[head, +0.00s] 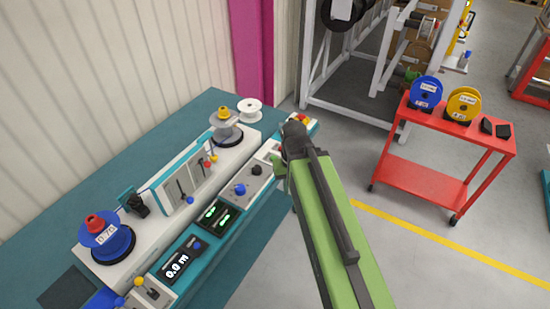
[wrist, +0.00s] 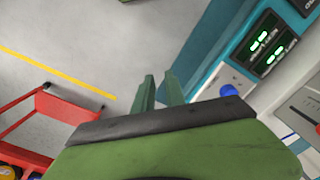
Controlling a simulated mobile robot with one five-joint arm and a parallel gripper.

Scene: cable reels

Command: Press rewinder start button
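The rewinder (head: 150,235) is a long white and teal machine on a teal bench. Its front panel has a blue knob (head: 240,189), a dark knob (head: 256,170) and a lit green display (head: 215,215). A red and yellow button (head: 302,120) sits at its far right end, just beyond my arm. I cannot make out a start button; my arm hides part of the panel. My gripper (head: 279,168) is over the panel's front edge, right of the knobs. In the wrist view my gripper's two green fingers (wrist: 160,92) stand apart with nothing between them.
A blue reel (head: 98,232) and a grey reel (head: 226,128) sit on the machine. A small white spool (head: 249,107) lies behind. A red cart (head: 425,172) with blue and yellow reels stands at the right. The floor between is clear, with a yellow line (head: 450,243).

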